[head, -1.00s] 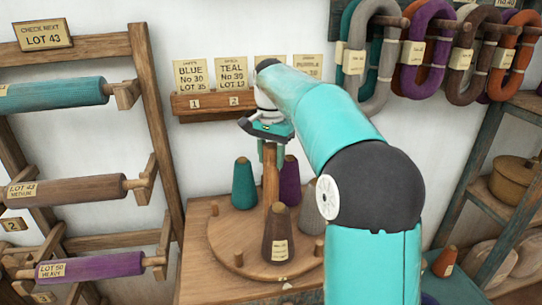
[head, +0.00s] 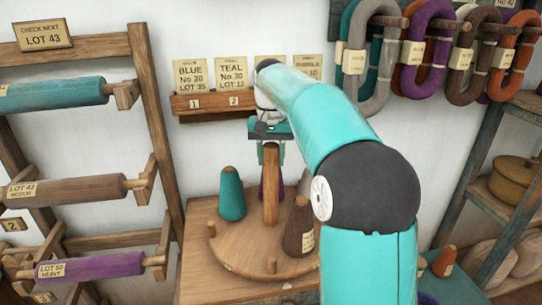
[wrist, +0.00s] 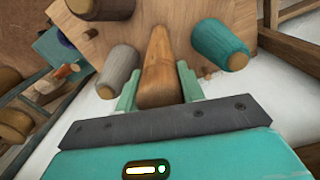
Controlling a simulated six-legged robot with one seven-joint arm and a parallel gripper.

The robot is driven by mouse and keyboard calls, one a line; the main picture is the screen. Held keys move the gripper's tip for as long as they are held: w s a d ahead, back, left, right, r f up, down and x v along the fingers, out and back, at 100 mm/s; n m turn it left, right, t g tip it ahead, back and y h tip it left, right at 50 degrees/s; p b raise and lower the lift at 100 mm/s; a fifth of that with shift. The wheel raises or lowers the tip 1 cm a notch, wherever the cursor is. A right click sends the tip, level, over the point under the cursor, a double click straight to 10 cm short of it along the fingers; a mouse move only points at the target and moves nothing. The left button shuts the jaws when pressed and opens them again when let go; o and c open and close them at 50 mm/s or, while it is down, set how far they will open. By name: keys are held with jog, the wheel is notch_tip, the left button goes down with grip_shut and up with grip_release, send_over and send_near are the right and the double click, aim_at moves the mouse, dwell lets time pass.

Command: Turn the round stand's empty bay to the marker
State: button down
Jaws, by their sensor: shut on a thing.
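The round stand (head: 235,247) is a wooden disc with an upright wooden post (head: 270,200). My gripper (head: 271,150) is shut on the top of this post; the wrist view shows a green finger on each side of it (wrist: 158,65). A teal cone (head: 231,195) stands at the disc's left rear and a brown cone (head: 302,225) at its right front. A purple cone is mostly hidden behind the post, and a grey cone (head: 305,184) is partly behind my arm. Bare pegs show at the left (head: 211,229) and front (head: 272,265). I cannot make out the marker.
A wooden rack with yarn rollers (head: 66,191) stands at the left. A card shelf (head: 205,106) is on the wall behind my gripper. Hanging skeins (head: 430,45) and a shelf with a pot (head: 512,180) are at the right.

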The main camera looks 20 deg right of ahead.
jog(key=shift+n, duration=4.7)
jog(key=c, duration=0.9)
grip_release()
notch_tip(320, 180, up, 14)
jog(key=shift+f, duration=0.1)
